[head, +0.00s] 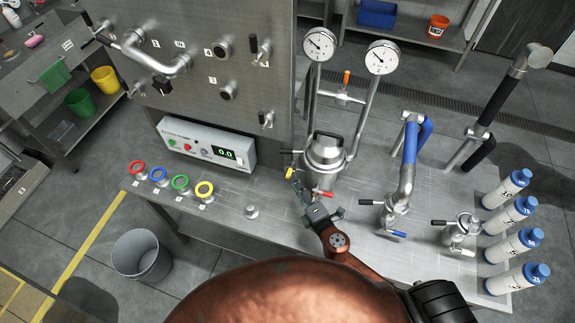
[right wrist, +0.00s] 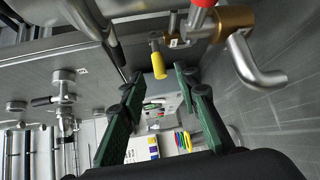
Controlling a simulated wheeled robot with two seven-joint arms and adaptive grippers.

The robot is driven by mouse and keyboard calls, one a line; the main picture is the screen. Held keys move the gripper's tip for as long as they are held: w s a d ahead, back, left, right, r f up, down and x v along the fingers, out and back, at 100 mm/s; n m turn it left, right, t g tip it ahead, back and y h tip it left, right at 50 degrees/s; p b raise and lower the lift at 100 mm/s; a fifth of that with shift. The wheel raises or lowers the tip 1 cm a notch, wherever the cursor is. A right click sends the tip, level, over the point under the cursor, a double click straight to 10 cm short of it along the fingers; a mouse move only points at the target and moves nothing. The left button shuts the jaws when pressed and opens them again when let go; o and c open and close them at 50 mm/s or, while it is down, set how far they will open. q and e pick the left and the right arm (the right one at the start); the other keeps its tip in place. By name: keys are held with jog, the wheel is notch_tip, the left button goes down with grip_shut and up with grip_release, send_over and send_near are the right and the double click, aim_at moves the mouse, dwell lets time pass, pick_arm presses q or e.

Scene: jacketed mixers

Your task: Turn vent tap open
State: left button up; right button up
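A steel jacketed vessel (head: 324,152) stands on the steel bench, with small taps around it. A tap with a yellow handle (head: 289,173) is at its lower left, and one with a red handle (head: 324,193) is at its lower front. No readable label tells me which is the vent tap. My right gripper (head: 299,191) is close beside the yellow-handled tap. In the right wrist view its green fingers (right wrist: 155,82) are apart, with the yellow handle (right wrist: 158,64) showing in the gap near the tips. I cannot tell whether they touch it. My left gripper is not in view.
A brass tap body with a bent steel spout (right wrist: 258,62) is close at right in the wrist view. Gauges (head: 320,43), a blue-sleeved pipe (head: 408,165) and several white bottles (head: 507,188) stand around. A control box (head: 207,143) and coloured rings (head: 180,183) are at left.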

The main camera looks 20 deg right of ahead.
aim_at(290, 172)
jog(key=x, duration=0.6)
jog(key=shift+w+d+p, duration=0.15)
jog(key=shift+w+p, duration=0.15)
grip_shut()
dwell(0.4)
